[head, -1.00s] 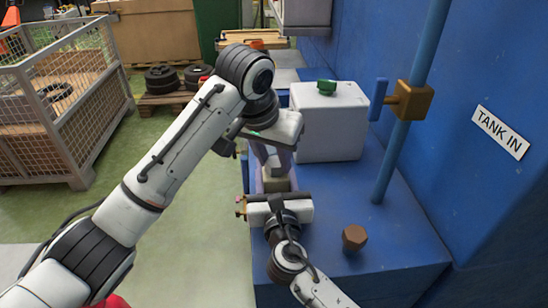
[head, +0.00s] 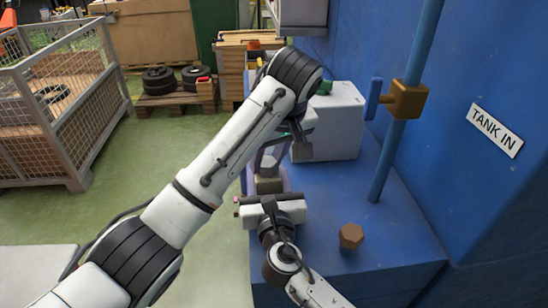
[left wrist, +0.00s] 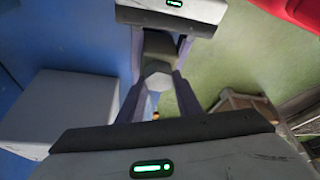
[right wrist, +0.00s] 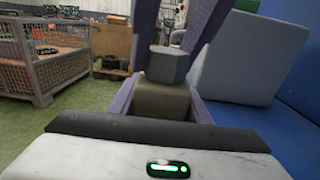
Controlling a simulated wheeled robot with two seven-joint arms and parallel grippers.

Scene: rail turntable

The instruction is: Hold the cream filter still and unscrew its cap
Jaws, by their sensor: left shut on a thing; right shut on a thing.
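The cream filter (right wrist: 162,103) stands upright in the right wrist view, and part of it shows in the head view (head: 268,185). Its grey six-sided cap (right wrist: 170,65) sits on top. The cap also shows in the left wrist view (left wrist: 157,77). My right gripper (right wrist: 160,94) is shut on the filter's body from the near side, with purple fingers at both sides. My left gripper (left wrist: 158,84) comes down from above and is shut on the cap. In the head view my left wrist hides most of the cap.
A brown six-sided piece (head: 351,236) lies to the right. A blue pipe (head: 400,140) with a brown valve block (head: 405,100) rises beyond. A mesh crate (head: 75,120) stands on the floor at left.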

